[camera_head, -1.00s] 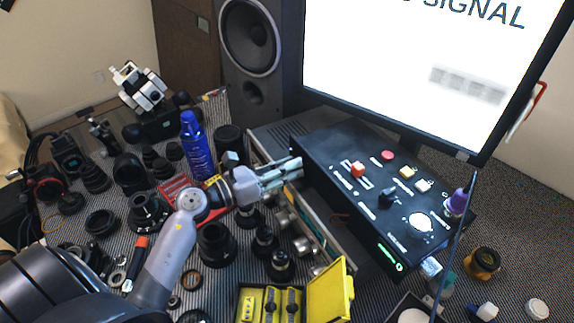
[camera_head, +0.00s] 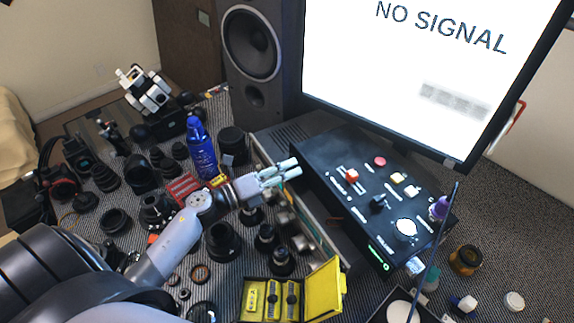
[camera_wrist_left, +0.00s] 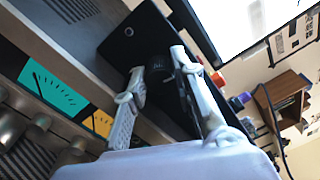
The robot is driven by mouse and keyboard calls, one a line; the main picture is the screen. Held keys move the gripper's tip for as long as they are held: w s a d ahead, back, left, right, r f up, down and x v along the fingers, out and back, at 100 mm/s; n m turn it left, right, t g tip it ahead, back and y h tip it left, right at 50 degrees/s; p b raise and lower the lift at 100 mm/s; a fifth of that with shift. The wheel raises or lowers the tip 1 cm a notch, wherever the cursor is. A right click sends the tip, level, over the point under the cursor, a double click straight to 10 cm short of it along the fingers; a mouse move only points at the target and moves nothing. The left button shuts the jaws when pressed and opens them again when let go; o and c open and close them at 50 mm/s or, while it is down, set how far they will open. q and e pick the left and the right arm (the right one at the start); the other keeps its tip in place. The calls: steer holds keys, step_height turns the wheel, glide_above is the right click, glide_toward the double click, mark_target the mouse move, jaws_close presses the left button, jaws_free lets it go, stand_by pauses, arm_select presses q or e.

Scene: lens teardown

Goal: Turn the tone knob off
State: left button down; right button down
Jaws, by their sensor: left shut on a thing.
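A black control box (camera_head: 385,200) stands in front of the monitor, with a red knob (camera_head: 351,176), a black lever-like control (camera_head: 379,203) and small buttons on top. My left gripper (camera_head: 294,168) is at the left end of this box. In the left wrist view its two fingers (camera_wrist_left: 158,85) close around a dark round knob (camera_wrist_left: 158,67) by the box's side. The head view does not show this knob, as the fingers hide it. I cannot read a tone label. My right gripper is in neither view.
A metal unit with silver knobs (camera_head: 283,196) lies below my left gripper. A blue bottle (camera_head: 201,150) and several black lens parts crowd the left. An open yellow case (camera_head: 322,288) is in front. The monitor (camera_head: 405,62) and speaker (camera_head: 251,45) stand behind.

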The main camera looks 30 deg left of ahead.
arm_select(q)
steer(key=shift+n+p, duration=0.6)
steer(key=shift+n, duration=0.5)
steer(key=c, duration=1.3)
jaws_free()
steer(key=shift+c, duration=0.2)
steer(key=shift+s, duration=0.1)
steer(key=v, duration=1.2)
